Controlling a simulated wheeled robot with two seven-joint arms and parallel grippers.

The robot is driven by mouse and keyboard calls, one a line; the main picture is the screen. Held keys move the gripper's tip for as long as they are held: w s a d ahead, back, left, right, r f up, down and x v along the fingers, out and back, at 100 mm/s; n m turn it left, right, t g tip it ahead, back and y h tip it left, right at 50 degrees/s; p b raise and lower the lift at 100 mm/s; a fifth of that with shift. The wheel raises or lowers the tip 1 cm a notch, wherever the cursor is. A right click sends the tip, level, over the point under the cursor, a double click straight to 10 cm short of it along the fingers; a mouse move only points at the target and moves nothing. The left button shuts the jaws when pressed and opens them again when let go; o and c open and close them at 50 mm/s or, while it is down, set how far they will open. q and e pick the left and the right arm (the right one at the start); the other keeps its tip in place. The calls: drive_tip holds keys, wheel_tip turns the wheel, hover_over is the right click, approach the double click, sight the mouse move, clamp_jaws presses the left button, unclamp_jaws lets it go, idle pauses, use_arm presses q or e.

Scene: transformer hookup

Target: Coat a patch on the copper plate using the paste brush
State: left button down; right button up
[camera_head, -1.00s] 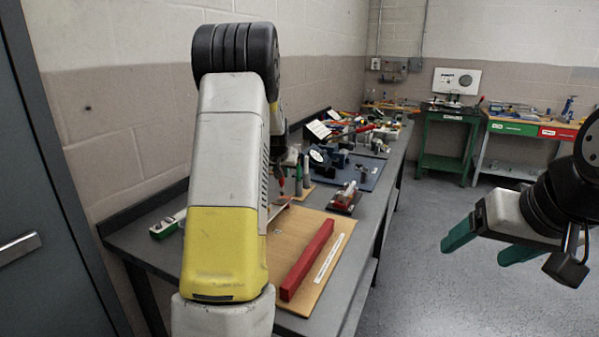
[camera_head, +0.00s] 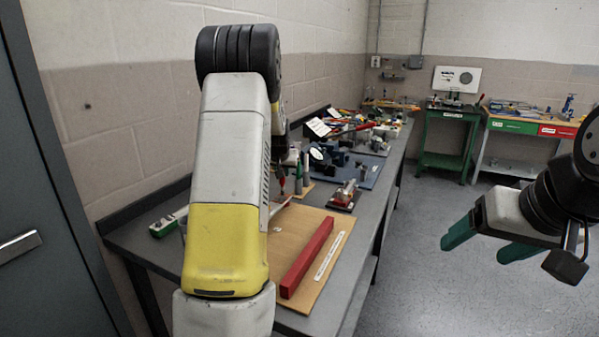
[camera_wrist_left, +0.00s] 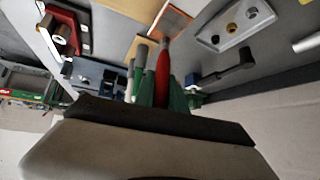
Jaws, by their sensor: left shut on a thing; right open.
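My left gripper (camera_wrist_left: 162,88) is shut on the red handle of the paste brush (camera_wrist_left: 163,62), seen in the left wrist view between its green fingers. The brush tip is too small to make out. A copper-orange plate (camera_wrist_left: 176,20) lies just beyond the brush in that view. I cannot tell whether the brush touches it. In the head view my left arm covers much of the near bench, and the left gripper is hard to make out. My right gripper (camera_head: 485,245) is open and empty, out over the floor to the right of the bench.
A wooden board with a red bar (camera_head: 308,258) lies on the near bench. A red clamp-like fixture (camera_head: 344,195) and a blue mat (camera_head: 362,173) with tools lie farther back. A light tray (camera_wrist_left: 235,25) shows in the left wrist view.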

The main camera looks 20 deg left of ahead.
use_arm(q)
drive_tip(key=shift+s+a, duration=0.15)
drive_tip(key=shift+s, duration=0.75)
drive_tip(key=shift+w, duration=0.9)
drive_tip(key=shift+r, duration=2)
drive_tip(key=shift+f, duration=0.1)
idle(0.8)
drive_tip(key=f, duration=0.1)
drive_tip(key=d+f, duration=0.1)
drive_tip(key=f, duration=0.1)
drive_tip(key=shift+s+d, duration=0.3)
drive_tip(key=shift+s, duration=0.1)
drive_tip(key=shift+f, duration=0.4)
idle(0.8)
